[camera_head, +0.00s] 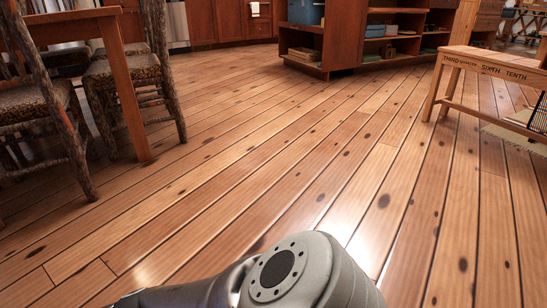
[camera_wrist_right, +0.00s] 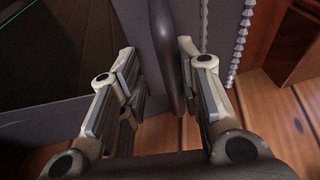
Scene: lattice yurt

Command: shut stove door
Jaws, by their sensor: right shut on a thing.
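The wrist view shows a dark grey panel (camera_wrist_right: 85,30), which looks like the stove door, with a dark pane (camera_wrist_right: 25,35) at upper left. A dark, rounded upright bar, apparently the door handle (camera_wrist_right: 168,45), stands beside the panel. My right gripper (camera_wrist_right: 157,52) has one finger on each side of this bar and is shut on it. I cannot tell from this view how far the door stands open. The stove is not seen in the head view. My left gripper is not in view.
Chairs (camera_head: 125,80) and a wooden table (camera_head: 110,60) stand at left in the head view. Open shelving (camera_head: 345,40) is at the back, and a wooden bench (camera_head: 490,62) at right. The plank floor (camera_head: 270,150) between them is clear. Beaded strips hang right of the gripper.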

